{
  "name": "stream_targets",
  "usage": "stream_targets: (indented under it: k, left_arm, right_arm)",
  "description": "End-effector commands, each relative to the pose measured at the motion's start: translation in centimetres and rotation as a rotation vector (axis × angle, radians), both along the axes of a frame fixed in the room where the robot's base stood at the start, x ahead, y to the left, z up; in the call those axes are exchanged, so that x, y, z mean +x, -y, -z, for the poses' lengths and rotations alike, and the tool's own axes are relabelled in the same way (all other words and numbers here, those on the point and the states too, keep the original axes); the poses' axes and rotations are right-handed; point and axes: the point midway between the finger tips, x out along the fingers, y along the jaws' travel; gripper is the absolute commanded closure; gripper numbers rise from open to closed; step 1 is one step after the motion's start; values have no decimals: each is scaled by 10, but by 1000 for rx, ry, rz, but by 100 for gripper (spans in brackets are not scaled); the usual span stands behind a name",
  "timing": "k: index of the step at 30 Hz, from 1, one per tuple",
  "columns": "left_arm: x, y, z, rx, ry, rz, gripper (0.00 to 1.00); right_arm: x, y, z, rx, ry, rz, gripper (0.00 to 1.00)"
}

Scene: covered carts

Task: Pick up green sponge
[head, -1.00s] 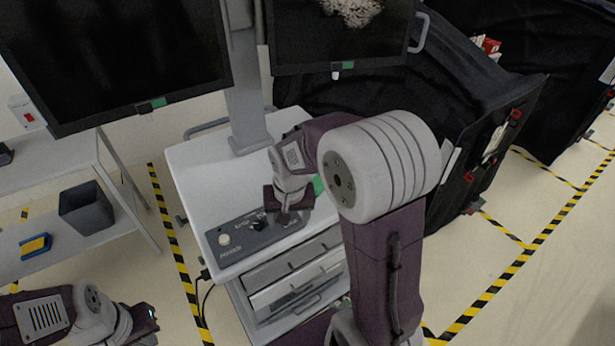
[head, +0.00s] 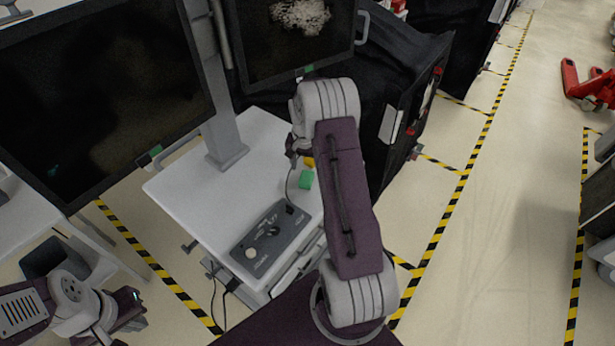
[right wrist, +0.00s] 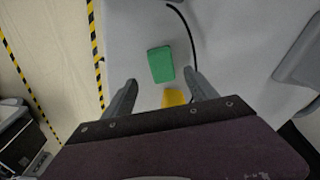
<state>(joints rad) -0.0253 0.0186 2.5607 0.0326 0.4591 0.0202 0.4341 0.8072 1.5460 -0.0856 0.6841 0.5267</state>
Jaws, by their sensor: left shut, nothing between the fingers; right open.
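The green sponge (head: 306,180) is a small green block on the white cart top (head: 180,182), beside my right arm. A yellow object (right wrist: 173,97) lies nearer the palm, between the lines of the fingers. My left gripper (head: 132,300) is shut and empty at the lower left, away from the cart.
A dark control panel (head: 268,240) sits on the cart's front part. A cable (right wrist: 190,30) curves beside the sponge. A monitor post (head: 222,130) rises from the cart. A black-covered cart (head: 400,75) stands behind. A dark bin (head: 48,258) is at left.

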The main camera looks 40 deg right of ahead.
Motion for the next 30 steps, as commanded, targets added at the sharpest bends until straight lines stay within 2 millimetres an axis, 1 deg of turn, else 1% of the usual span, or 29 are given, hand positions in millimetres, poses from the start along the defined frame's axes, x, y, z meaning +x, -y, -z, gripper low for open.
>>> stream_targets:
  k: [1, 3, 6, 8, 12, 16, 19, 24, 26, 27, 29, 30]
  left_arm:
    - [0, 0, -6, 0, 0, 0, 100]
    - [0, 0, -7, 0, 1, -1, 100]
    - [0, 0, -7, 0, 1, -1, 100]
    - [0, 0, -10, 0, 1, -1, 100]
    - [0, 0, -28, 0, 1, 0, 100]
    - [0, 0, -31, 0, 1, 0, 100]
    - [0, 0, -31, 0, 1, 0, 100]
    - [0, 0, -30, 0, 1, -1, 100]
    - [0, 0, -30, 0, 1, -1, 100]
    - [0, 0, -30, 0, 1, 0, 100]
    - [0, 0, -30, 0, 1, 0, 100]
    - [0, 0, -30, 0, 1, 0, 100]
  right_arm:
    - [0, 0, 5, 1, -3, 0, 34]
    - [1, 1, 12, 0, -1, 0, 34]
    - [2, 2, 16, -1, 1, 0, 34]
    - [1, 2, 18, 0, 0, 0, 34]
    - [2, 5, 39, 2, -3, 1, 34]
    - [4, 7, 61, 1, -1, 0, 34]
    - [5, 7, 67, 0, 1, 0, 34]
    - [5, 7, 67, 0, 3, 0, 34]
    - [5, 7, 67, 0, 3, 0, 50]
    - [5, 7, 67, 0, 3, 0, 61]
    - [5, 7, 67, -1, 2, 0, 78]
    - [5, 7, 67, -1, 2, -1, 89]
